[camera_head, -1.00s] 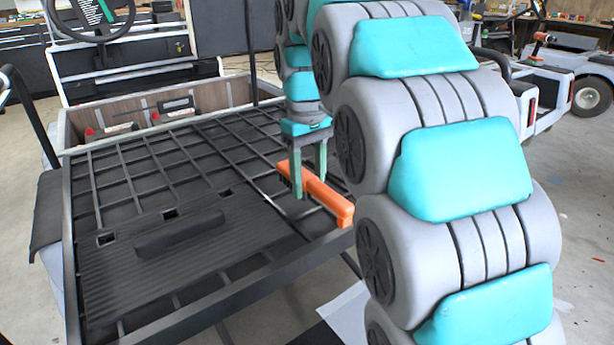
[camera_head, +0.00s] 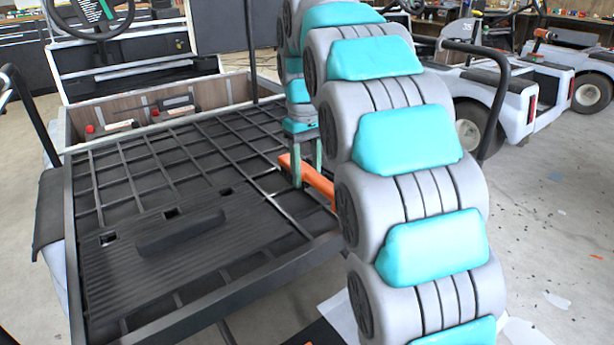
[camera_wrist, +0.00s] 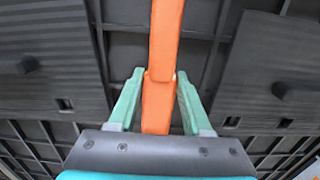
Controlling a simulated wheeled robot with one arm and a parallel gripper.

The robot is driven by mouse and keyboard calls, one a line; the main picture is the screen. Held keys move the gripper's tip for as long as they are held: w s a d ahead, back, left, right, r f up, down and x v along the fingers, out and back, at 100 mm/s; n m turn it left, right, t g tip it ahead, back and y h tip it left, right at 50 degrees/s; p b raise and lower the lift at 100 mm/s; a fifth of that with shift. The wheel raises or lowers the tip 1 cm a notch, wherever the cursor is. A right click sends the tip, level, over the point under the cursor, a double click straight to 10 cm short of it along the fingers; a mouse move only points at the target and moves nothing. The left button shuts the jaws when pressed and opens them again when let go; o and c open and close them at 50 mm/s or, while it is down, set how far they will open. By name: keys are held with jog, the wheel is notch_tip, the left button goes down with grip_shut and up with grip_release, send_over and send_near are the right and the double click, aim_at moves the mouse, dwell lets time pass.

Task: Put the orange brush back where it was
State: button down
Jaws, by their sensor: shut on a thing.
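The orange brush (camera_head: 318,182) is a long bar at the right side of the black roof rack (camera_head: 180,170), with its near end hidden behind my arm in the head view. My gripper (camera_head: 307,180) points down over it with one green finger on each side, shut on the brush. In the wrist view the brush (camera_wrist: 162,75) runs up and down the picture between the two fingers (camera_wrist: 160,95). I cannot tell whether the brush touches the rack bars beneath it.
A dark ribbed panel with a raised bar (camera_head: 180,232) lies on the rack's near left. A wooden-sided box (camera_head: 150,112) with tools stands behind the rack. White carts (camera_head: 490,100) stand at the right. Open floor lies to the right of my arm.

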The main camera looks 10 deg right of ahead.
jog(key=shift+f, duration=0.75)
jog(key=shift+f, duration=0.1)
jog(key=shift+c, duration=1.7)
grip_release()
